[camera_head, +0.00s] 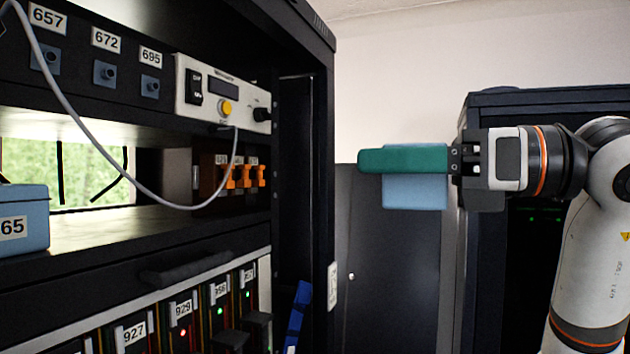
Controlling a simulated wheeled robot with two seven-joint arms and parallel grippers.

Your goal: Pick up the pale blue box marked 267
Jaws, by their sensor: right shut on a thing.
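A pale blue box (415,192) is held in the air right of the rack by my right gripper (385,160). The green finger of the gripper lies across the upper part of the box, and the box shows below it and a little above. No number shows on the visible side of this box, so I cannot tell its marking. The gripper is shut on it, with the arm coming in from the right. My left gripper is not in view.
A black rack (303,160) fills the left. Another pale blue box (22,220), its label partly cut off and ending in 65, sits on its shelf. A grey cable (75,115) hangs across the shelf opening. A dark cabinet (545,100) stands behind my right arm.

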